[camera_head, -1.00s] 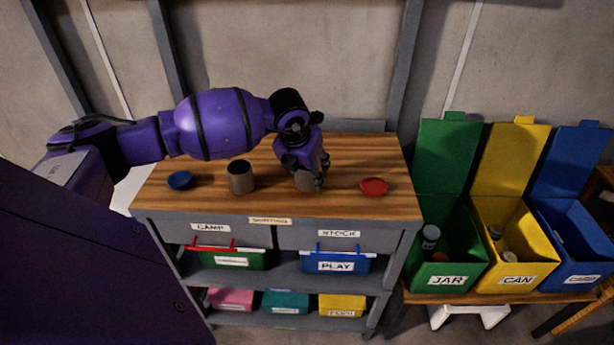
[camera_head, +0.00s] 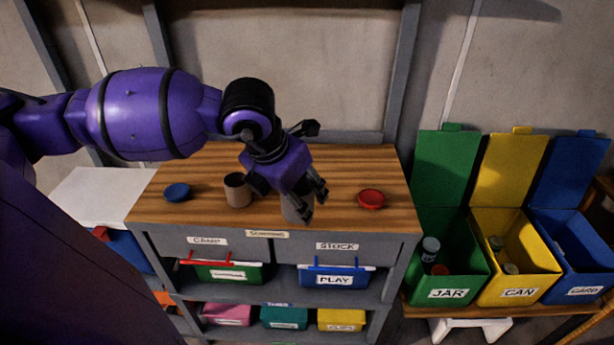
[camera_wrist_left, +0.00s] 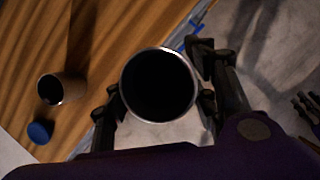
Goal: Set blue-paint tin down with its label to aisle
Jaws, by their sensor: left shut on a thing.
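My left gripper (camera_head: 298,196) is shut on a grey, open-topped tin (camera_head: 297,212) near the front edge of the bench top. In the left wrist view the tin (camera_wrist_left: 158,85) stands between the fingers, its inside dark. I cannot tell whether its base touches the wood. No label or blue paint shows on it, so its label direction is hidden. A second brownish tin (camera_head: 237,191) stands upright to its left. Dark finger-like parts at the right edge of the wrist view look like my right gripper (camera_wrist_left: 306,108); their opening is unclear.
A blue lid (camera_head: 177,192) lies at the left of the wooden bench top (camera_head: 335,170), a red lid (camera_head: 371,198) at the right. Drawers and shelves with coloured boxes are below. Green (camera_head: 450,258), yellow (camera_head: 515,262) and blue (camera_head: 578,252) bins stand at the right.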

